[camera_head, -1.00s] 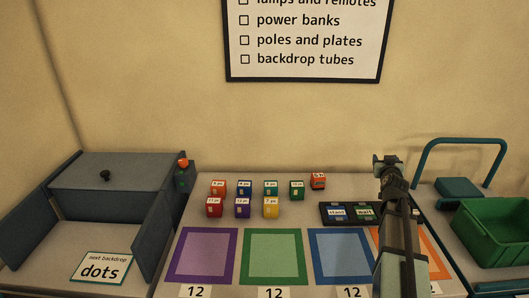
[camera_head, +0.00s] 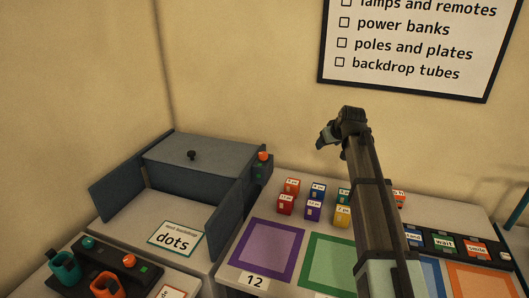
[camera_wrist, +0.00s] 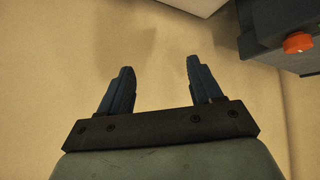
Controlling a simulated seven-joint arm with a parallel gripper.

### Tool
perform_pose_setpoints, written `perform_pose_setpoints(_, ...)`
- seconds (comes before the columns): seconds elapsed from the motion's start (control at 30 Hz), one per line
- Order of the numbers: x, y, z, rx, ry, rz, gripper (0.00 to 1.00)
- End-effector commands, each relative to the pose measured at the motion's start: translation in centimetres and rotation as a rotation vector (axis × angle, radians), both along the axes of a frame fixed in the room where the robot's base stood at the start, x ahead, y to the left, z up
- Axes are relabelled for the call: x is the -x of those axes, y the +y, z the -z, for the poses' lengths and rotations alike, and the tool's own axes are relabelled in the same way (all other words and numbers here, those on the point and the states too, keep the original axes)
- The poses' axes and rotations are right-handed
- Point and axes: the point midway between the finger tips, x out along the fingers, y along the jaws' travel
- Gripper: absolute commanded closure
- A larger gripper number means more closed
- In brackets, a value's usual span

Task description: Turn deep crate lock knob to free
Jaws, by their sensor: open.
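An orange knob (camera_head: 263,156) sits on top of a dark block at the right side of the blue-grey crate (camera_head: 200,158). It also shows at the right edge of the wrist view (camera_wrist: 297,42), on a dark housing. I cannot read its turn position.
A "dots" card (camera_head: 176,239) lies in front of the crate. Several small coloured blocks (camera_head: 313,211) stand on the table behind coloured squares (camera_head: 268,250). A dark panel with teal and orange items (camera_head: 104,262) is at lower left. The air around the orange knob looks clear.

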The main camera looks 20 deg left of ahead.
Motion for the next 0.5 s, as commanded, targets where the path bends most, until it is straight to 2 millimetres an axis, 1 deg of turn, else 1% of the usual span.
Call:
perform_pose_setpoints(0.03, 0.4, 3.0, -1.2, 0.010, 0.034, -0.030, 0.36)
perform_pose_setpoints(0.07, 0.9, 4.5, -1.6, 0.016, 0.057, -0.043, 0.36)
perform_pose_setpoints(0.1, 1.6, 6.3, -2.3, 0.026, 0.087, -0.062, 0.36)
perform_pose_setpoints(0.2, 3.6, 10.6, -3.9, 0.052, 0.157, -0.102, 0.36)
perform_pose_setpoints(0.3, 5.6, 14.1, -5.4, 0.079, 0.217, -0.133, 0.36)
perform_pose_setpoints(0.4, 7.3, 16.6, -6.6, 0.103, 0.263, -0.155, 0.36)
perform_pose_setpoints(0.5, 8.6, 18.1, -7.4, 0.120, 0.293, -0.168, 0.36)
